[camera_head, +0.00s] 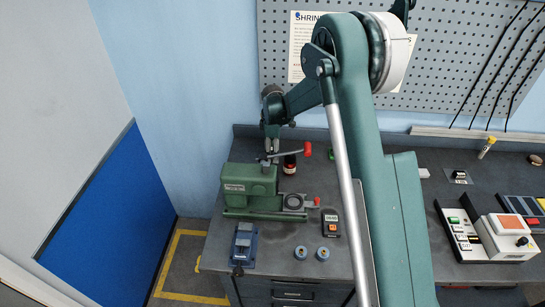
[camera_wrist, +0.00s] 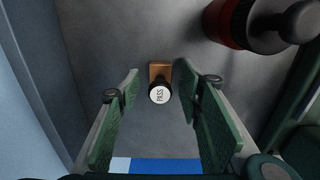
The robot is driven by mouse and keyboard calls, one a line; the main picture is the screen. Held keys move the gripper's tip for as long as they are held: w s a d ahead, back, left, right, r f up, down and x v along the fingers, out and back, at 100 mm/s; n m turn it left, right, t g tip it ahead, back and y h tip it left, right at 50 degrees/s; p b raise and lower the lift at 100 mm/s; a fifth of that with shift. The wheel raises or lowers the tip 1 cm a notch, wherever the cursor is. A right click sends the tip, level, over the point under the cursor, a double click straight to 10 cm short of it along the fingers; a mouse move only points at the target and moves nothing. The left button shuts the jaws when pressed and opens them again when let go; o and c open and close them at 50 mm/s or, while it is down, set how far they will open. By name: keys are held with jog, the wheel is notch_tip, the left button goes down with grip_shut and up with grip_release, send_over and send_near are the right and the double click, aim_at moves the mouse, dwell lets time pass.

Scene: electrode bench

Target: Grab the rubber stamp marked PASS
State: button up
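The rubber stamp marked PASS (camera_wrist: 160,95) stands on the grey bench in the wrist view. It has a round white top with black letters, a dark handle and a tan block base. My gripper (camera_wrist: 156,84) is open, with its green fingers to the left and right of the stamp. A gap shows on both sides, and the fingers do not hold it. In the head view my gripper (camera_head: 271,141) points down at the back of the bench, behind the green press. I cannot make out the stamp in that view.
The green hand press (camera_head: 248,190) with a red-knobbed lever is in front of my gripper. The blue wall is close on the left.

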jog(key=shift+f, duration=0.15)
dwell(0.4)
jog(key=c, duration=1)
jog(key=shift+r, duration=5)
